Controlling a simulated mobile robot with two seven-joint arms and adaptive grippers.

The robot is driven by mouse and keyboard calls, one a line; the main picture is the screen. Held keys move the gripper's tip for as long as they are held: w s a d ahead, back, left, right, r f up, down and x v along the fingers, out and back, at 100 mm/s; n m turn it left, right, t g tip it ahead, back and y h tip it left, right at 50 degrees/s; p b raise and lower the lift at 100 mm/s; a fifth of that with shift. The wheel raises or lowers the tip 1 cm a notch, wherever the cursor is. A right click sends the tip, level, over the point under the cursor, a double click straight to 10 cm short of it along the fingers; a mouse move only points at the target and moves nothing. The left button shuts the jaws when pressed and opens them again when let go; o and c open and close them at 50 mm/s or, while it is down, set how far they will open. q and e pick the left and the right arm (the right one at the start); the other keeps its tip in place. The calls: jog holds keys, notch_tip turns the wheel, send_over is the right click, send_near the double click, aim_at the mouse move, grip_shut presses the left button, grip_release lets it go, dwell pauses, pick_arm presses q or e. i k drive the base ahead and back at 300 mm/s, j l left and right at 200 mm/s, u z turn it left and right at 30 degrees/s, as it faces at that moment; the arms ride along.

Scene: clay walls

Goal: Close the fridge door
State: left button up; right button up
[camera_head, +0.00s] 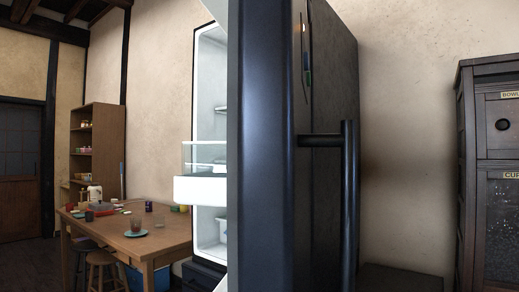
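The fridge door (264,150) stands open and fills the middle of the head view, seen nearly edge-on and very close. Its dark outer face (328,80) is turned to the right and carries a vertical bar handle (350,200). To the left of the door, part of the white fridge interior (208,90) shows, with shelves and a white bin (201,190). The rest of the fridge is hidden behind the door. Neither of my grippers is in view.
A wooden table (125,240) with cups and dishes stands at the left, with stools (103,265) beside it. A wooden shelf (97,145) stands behind it. A dark cabinet (490,180) stands at the right edge. A low dark surface (400,278) lies between door and cabinet.

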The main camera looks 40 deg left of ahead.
aim_at(265, 192)
jog(key=i+l+u, duration=0.1)
jog(key=u, duration=0.35)
jog(key=l+u, duration=0.6)
jog(key=u, duration=0.3)
jog(key=l+u, duration=0.4)
jog(key=k+l, duration=0.05)
